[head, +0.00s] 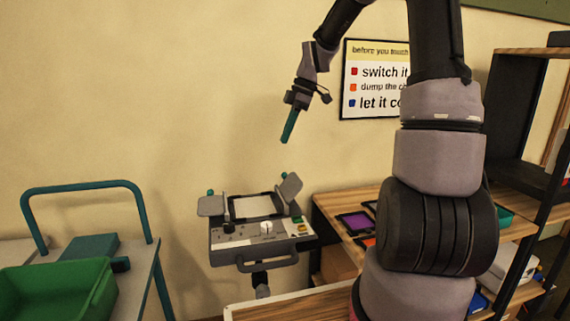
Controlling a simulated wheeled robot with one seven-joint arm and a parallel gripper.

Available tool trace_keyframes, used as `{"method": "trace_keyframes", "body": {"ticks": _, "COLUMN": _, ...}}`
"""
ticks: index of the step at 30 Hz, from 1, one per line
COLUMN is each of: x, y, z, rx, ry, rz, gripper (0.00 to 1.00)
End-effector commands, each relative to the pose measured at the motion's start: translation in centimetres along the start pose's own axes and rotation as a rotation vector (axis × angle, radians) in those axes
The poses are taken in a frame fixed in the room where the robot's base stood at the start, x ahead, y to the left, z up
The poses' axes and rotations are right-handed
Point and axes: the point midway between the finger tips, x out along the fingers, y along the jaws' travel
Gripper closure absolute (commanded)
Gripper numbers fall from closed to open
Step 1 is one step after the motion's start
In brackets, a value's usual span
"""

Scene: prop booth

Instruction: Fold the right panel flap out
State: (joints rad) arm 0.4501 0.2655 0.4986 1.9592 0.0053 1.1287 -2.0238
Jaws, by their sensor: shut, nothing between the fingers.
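A grey control panel (262,232) stands on a post near the wall, with knobs and coloured buttons on its front and a pale screen (252,207) on top. Its right flap (290,187) is a grey plate standing up at a tilt on the right side. The left flap (211,205) is a similar grey plate on the left side. Small green knobs show near both flaps. My gripper (287,130) has teal fingers pointing down. It is shut and empty, in the air above the right flap and clear of it.
A trolley with a teal handle (85,187) and a green bin (60,285) stands at left. A wooden shelf unit (340,203) with coloured trays is at right, partly behind my arm. A sign (375,80) hangs on the wall. Open air surrounds the panel's top.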

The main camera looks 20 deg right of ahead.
Motion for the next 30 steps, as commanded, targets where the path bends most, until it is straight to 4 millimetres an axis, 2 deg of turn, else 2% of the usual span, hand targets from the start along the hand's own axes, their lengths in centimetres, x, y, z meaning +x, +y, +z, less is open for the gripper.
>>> {"method": "trace_keyframes", "body": {"ticks": 1, "x": 1.3, "y": -0.1, "z": 0.0, "rx": 0.000, "ry": 0.002, "rz": -0.006, "gripper": 1.00}}
{"method": "trace_keyframes", "body": {"ticks": 6, "x": 4.9, "y": -0.1, "z": 0.0, "rx": 0.002, "ry": 0.002, "rz": -0.005, "gripper": 1.00}}
{"method": "trace_keyframes", "body": {"ticks": 8, "x": 6.1, "y": -0.1, "z": -0.1, "rx": 0.001, "ry": 0.002, "rz": -0.006, "gripper": 1.00}}
{"method": "trace_keyframes", "body": {"ticks": 12, "x": 7.4, "y": -0.1, "z": 1.8, "rx": 0.005, "ry": 0.001, "rz": -0.002, "gripper": 1.00}}
{"method": "trace_keyframes", "body": {"ticks": 18, "x": 8.4, "y": 0.0, "z": 2.8, "rx": 0.004, "ry": 0.001, "rz": -0.001, "gripper": 1.00}}
{"method": "trace_keyframes", "body": {"ticks": 30, "x": 8.4, "y": 0.0, "z": 2.9, "rx": 0.004, "ry": 0.003, "rz": -0.001, "gripper": 1.00}}
